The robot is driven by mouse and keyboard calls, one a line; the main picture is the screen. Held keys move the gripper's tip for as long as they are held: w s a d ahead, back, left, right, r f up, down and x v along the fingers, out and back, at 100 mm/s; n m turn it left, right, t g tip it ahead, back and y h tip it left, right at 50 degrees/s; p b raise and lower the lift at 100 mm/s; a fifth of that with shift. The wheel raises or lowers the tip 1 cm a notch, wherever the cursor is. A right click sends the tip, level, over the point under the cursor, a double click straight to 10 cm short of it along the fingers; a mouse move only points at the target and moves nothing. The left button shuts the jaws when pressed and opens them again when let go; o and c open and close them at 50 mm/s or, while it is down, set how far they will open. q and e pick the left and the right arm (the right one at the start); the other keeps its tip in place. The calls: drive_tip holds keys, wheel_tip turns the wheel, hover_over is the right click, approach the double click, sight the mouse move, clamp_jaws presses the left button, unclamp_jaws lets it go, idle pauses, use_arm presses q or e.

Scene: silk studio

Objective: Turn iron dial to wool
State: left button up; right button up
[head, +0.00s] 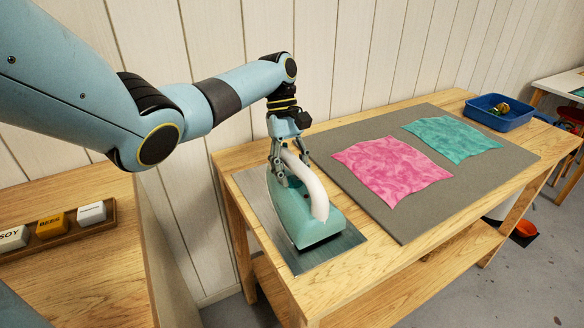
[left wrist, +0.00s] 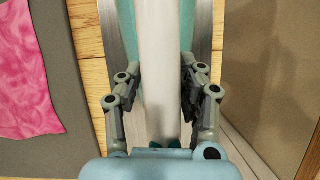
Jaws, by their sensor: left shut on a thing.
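A teal iron (head: 318,224) with a white arched handle (head: 306,178) stands flat on a metal rest plate (head: 335,250) at the near left end of the wooden table. My left gripper (head: 291,172) comes down from above and is shut on the handle near its far end. In the left wrist view the white handle (left wrist: 160,70) runs between the two fingers of the gripper (left wrist: 160,105). The dial cannot be made out in either view. My right gripper is not in view.
A grey pressing mat (head: 375,190) lies right of the iron, with a pink cloth (head: 390,165) and a teal cloth (head: 452,137) on it. A blue tray (head: 498,112) stands at the far right. A rack of labelled blocks (head: 55,228) sits on the left table.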

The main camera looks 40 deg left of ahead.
use_arm(q)
drive_tip(key=o, duration=1.2)
drive_tip(key=shift+c, duration=0.2)
drive_tip(key=v, duration=1.2)
